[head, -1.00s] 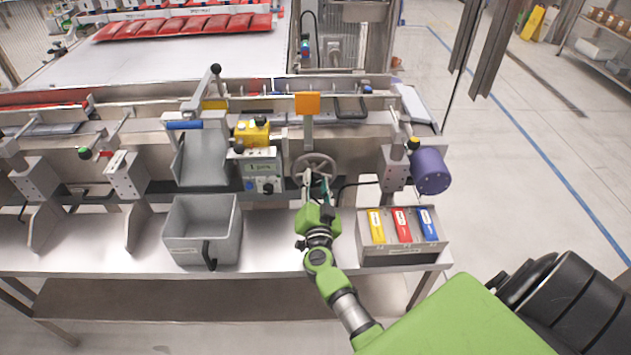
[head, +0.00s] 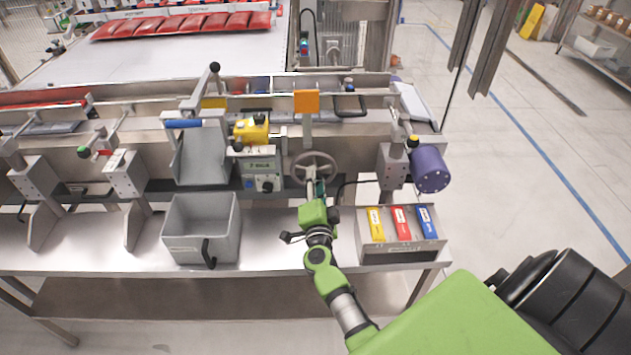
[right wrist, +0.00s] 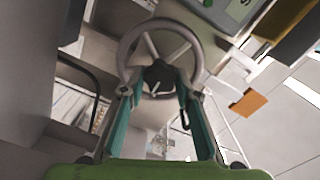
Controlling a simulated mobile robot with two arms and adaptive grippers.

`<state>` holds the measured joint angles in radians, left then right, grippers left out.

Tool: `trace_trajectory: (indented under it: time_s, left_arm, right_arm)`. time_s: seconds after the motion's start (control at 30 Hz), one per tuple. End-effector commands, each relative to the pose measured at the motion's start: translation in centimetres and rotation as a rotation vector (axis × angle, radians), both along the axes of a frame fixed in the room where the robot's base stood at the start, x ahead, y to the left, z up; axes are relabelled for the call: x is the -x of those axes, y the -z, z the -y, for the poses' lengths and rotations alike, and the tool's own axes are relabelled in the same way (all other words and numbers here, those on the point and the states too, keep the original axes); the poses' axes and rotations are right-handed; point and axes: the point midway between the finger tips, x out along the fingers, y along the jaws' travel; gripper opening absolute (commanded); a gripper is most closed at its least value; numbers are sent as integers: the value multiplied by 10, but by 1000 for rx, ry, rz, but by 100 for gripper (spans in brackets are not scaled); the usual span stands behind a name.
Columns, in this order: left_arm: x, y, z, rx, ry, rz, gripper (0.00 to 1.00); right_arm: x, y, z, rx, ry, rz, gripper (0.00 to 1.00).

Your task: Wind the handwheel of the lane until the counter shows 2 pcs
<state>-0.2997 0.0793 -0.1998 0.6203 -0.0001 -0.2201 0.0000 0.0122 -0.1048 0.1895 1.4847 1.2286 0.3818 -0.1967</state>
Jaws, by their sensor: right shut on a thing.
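The grey spoked handwheel (head: 328,158) is on the front of the lane, right of the counter box. It also shows in the right wrist view (right wrist: 124,52). My right gripper (head: 314,182) reaches up to it from below. In the right wrist view, its green fingers (right wrist: 157,92) are around a dark knob (right wrist: 158,76) of the handwheel, in front of the spokes. The grip contact is partly hidden. The counter (head: 262,167) has a small lit display whose text is too small to read surely. My left gripper is not in view.
A grey bin (head: 182,220) stands on the shelf left of my arm. A box with yellow, red and blue items (head: 400,253) stands to the right. A purple cylinder (head: 431,172) and an orange plate (head: 306,101) are near the wheel.

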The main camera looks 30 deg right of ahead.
Motion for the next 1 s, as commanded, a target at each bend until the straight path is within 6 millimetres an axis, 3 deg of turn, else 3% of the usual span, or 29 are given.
trace_trajectory:
  time_s: [0.33,0.37,0.4,0.43,0.77,1.0]
  left_arm:
    - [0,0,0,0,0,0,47]
    - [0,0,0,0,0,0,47]
    - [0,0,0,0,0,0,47]
    - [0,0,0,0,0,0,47]
    - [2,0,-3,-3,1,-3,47]
    - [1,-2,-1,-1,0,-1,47]
  right_arm:
    - [0,1,0,-4,-1,-1,8]
    - [0,1,0,-3,-1,-1,35]
    - [0,1,0,-3,-1,-1,45]
    - [0,1,0,-3,0,-1,47]
    - [0,0,0,0,0,-2,47]
    - [0,-1,0,100,-1,-62,47]
